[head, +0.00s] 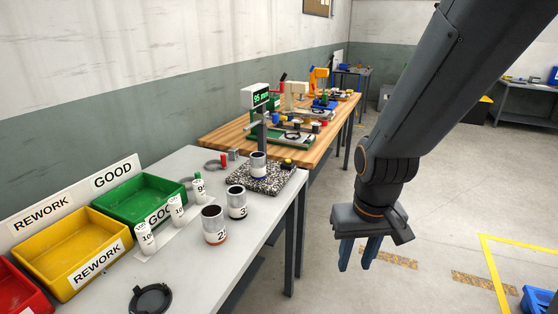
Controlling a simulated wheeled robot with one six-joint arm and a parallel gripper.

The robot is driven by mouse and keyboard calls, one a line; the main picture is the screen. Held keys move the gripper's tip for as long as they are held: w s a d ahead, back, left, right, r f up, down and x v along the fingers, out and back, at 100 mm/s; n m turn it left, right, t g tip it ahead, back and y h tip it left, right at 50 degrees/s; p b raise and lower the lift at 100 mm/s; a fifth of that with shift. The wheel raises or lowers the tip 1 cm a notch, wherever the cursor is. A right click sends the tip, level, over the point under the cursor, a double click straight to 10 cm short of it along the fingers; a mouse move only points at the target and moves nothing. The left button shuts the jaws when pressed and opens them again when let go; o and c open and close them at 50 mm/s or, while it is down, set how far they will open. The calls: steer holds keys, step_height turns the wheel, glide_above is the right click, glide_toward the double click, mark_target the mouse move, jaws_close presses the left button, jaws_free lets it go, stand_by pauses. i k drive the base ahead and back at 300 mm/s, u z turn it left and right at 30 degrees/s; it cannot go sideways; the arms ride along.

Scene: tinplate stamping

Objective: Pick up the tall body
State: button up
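Three white cylindrical bodies with dark open tops stand upright on the grey table. One with an orange-brown bottom band (215,226) is at the front. One with a dark blue bottom band (237,203) stands just behind it. A third body (258,166) stands on the speckled plate under the height gauge. I cannot tell for sure which is the tall body. My gripper (357,254) hangs over the floor, right of the table and apart from all three. Its two blue fingers point down with a gap between them, empty.
The speckled plate (272,184) carries a gauge (256,97) reading about 95 mm. Several slim white numbered cylinders (146,238) stand left of the bodies. Green (184,204) and yellow (110,224) bins line the wall side. Open floor is on the right.

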mark_target(257, 159)
steer(key=z, duration=0.35)
steer(key=i, duration=1.15)
steer(key=u, duration=0.15)
